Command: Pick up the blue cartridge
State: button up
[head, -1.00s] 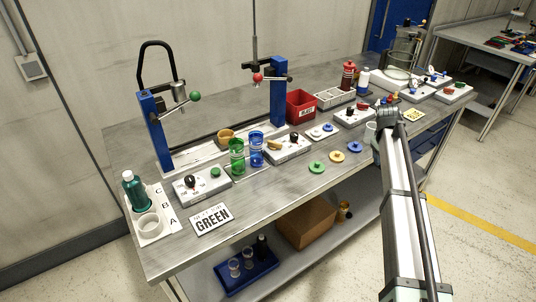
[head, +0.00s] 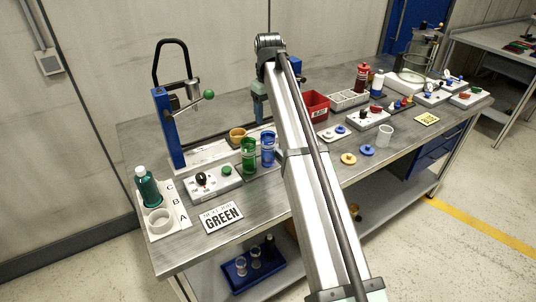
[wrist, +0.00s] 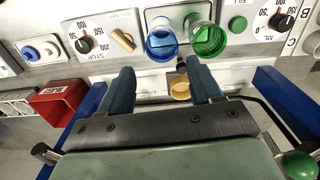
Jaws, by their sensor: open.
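The blue cartridge (head: 268,149) is a clear blue, open-topped cylinder standing on the bench. It stands beside the similar green cartridge (head: 249,155), just right of it in the head view. In the wrist view the blue cartridge (wrist: 161,44) is seen from above, beyond my fingertips, with the green cartridge (wrist: 208,38) to its right. My gripper (wrist: 160,69) is open, with nothing between its fingers, and apart from the blue cartridge. In the head view my arm hides most of the gripper.
A yellow-brown bowl (head: 238,134) is behind the cartridges. A blue press post (head: 168,130) with a green-knobbed lever stands left. A red bin (head: 315,105) is right of my arm.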

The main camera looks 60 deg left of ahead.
aim_at(268, 146)
notch_tip(268, 146, down, 14)
jog(key=shift+s+r, duration=0.1)
jog(key=shift+s, duration=0.05)
dwell(0.7)
jog(key=shift+c, duration=0.2)
jog(key=c, duration=0.7)
